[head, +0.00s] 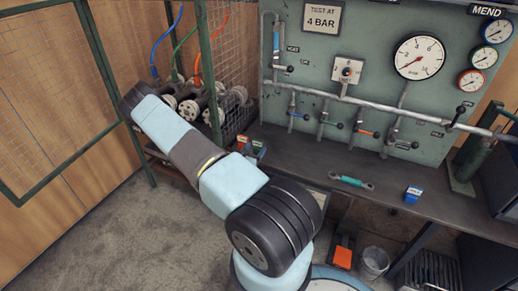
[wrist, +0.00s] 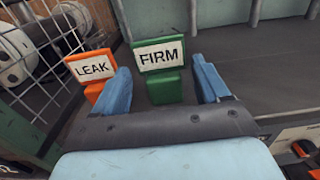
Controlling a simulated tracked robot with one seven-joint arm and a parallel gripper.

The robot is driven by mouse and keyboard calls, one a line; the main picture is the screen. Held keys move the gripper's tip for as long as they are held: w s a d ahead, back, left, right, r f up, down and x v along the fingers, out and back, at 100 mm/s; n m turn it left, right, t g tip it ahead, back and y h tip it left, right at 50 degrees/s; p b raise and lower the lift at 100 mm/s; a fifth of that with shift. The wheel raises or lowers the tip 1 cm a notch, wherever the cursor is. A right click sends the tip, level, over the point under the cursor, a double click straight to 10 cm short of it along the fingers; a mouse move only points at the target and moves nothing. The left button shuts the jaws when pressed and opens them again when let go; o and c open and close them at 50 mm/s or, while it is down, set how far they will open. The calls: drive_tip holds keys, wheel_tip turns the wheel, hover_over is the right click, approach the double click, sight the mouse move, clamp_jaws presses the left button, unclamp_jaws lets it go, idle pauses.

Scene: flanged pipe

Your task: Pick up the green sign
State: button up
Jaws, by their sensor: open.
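The green sign (wrist: 166,88) stands upright on the bench in the wrist view, with a white plate reading FIRM. My gripper (wrist: 160,66) is open, with one blue finger on each side of the green sign. A gap shows between the sign and the right finger; the left finger is closer to it, and I cannot tell whether they touch. In the head view, the green sign (head: 258,148) is a small shape at the bench's left end, partly behind my arm.
An orange sign (wrist: 92,74) reading LEAK stands just left of my left finger. A wire mesh cage (wrist: 42,50) is further left. On the bench (head: 310,165) lie a teal-handled tool (head: 351,182) and a blue block (head: 413,194). Pipes and valves line the panel behind.

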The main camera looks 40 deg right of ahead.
sight(257, 146)
drive_tip(key=x, duration=0.3)
drive_tip(key=shift+w+d+r, duration=0.1)
drive_tip(key=shift+w, duration=0.05)
drive_tip(key=shift+c, duration=0.3)
drive_tip(key=c, duration=0.8)
